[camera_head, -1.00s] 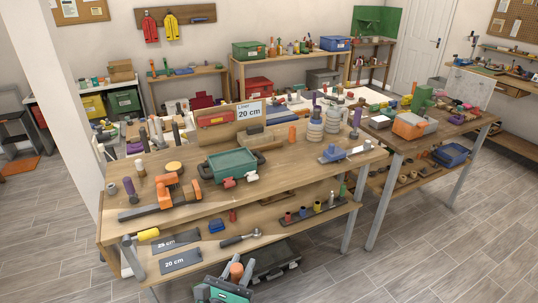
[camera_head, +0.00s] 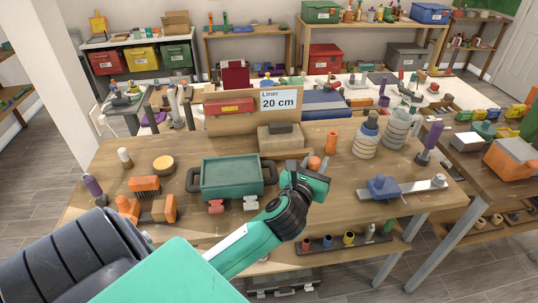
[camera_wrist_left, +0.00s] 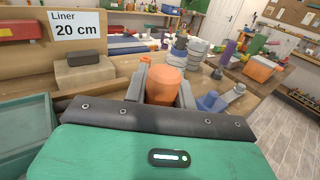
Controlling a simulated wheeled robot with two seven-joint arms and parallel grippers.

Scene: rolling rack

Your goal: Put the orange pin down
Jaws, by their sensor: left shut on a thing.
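My left gripper (camera_head: 318,170) is over the bench, to the right of the green tray. It is shut on the orange pin (camera_head: 314,163), mostly hidden behind the gripper in the head view. In the left wrist view the orange pin (camera_wrist_left: 164,84) stands out between the two grey fingers. I cannot tell whether it touches the bench. A second orange cylinder (camera_head: 331,142) stands upright on the bench just beyond the gripper. My right gripper is not in view.
The green tray (camera_head: 232,158) is left of the gripper. A grey block (camera_head: 280,142) and the "Liner 20 cm" sign (camera_head: 278,101) are behind it.

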